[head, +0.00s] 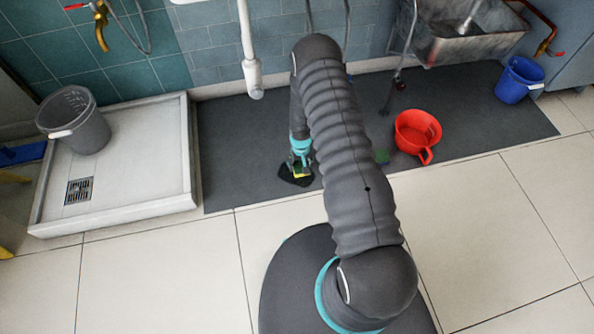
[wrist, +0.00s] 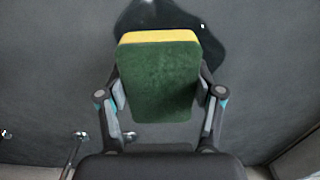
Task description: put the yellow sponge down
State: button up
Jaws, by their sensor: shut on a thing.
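The yellow sponge (wrist: 158,80) has a dark green face and a yellow edge, and it fills the middle of the wrist view between the fingers. My gripper (wrist: 160,98) is shut on it, one finger at each side. I cannot tell whether the sponge touches the floor. A black, glossy patch (head: 290,178) lies on the mat around and below the sponge.
The dark grey mat (head: 240,150) runs along the tiled wall. A blue bucket (head: 519,80) stands at far right. A shower tray (head: 125,190) with a grey bucket (head: 75,120) is left.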

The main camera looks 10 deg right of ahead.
jog(key=shift+w+a+f, duration=0.25)
jog(key=shift+a+f, duration=0.15)
jog(key=shift+a, duration=0.25)
jog(key=shift+f, duration=2)
jog(key=shift+f, duration=0.2)
jog(key=o, duration=0.7)
jog(key=shift+o, duration=0.2)
jog(key=shift+r, duration=0.1)
